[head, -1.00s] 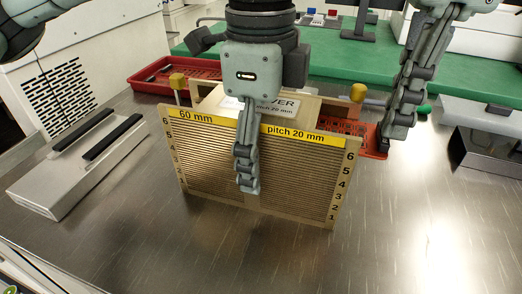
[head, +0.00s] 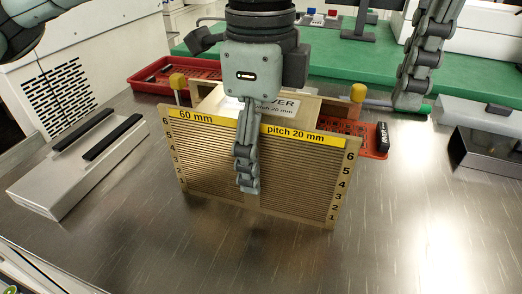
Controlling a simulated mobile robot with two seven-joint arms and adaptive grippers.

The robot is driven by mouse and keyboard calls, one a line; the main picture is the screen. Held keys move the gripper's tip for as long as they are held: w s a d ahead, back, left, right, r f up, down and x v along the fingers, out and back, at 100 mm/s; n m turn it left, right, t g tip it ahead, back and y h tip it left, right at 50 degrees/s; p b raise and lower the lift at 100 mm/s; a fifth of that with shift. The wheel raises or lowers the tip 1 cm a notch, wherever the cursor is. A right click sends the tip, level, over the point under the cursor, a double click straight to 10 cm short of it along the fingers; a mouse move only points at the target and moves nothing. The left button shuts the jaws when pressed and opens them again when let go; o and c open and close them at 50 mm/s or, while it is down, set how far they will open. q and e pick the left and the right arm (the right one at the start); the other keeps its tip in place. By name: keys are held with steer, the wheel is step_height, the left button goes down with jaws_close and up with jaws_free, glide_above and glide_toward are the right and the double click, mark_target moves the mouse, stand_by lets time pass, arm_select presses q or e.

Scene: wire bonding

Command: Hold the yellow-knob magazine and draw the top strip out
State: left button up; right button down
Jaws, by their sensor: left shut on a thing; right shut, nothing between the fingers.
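The magazine (head: 215,165) stands upright on the steel table, a tan slotted box with numbered levels, yellow labels reading "60 mm" and "pitch 20 mm", and yellow knobs (head: 178,82) (head: 358,93) at its back left and right. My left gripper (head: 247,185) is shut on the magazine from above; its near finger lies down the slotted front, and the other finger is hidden. I cannot make out the top strip among the slots. My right gripper (head: 408,100) is shut and empty, raised behind and right of the magazine, apart from it.
A red tray (head: 145,84) lies behind the magazine, and red tray shows at its right too, with a black lettered piece (head: 382,138) at the end. A grey block with black bars (head: 80,165) is left. A green mat (head: 320,60) is behind. The front right table is clear.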

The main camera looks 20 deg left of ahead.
mark_target(385, 133)
steer(key=shift+r, duration=0.2)
steer(key=c, duration=2.2)
jaws_free()
steer(key=shift+o, duration=1.3)
steer(key=shift+a+r, duration=0.1)
steer(key=shift+r, duration=0.15)
steer(key=o, duration=0.7)
steer(key=r, duration=0.3)
steer(key=shift+a, duration=0.35)
steer(key=shift+f, duration=3.9)
steer(key=shift+c, duration=0.2)
steer(key=c, duration=0.6)
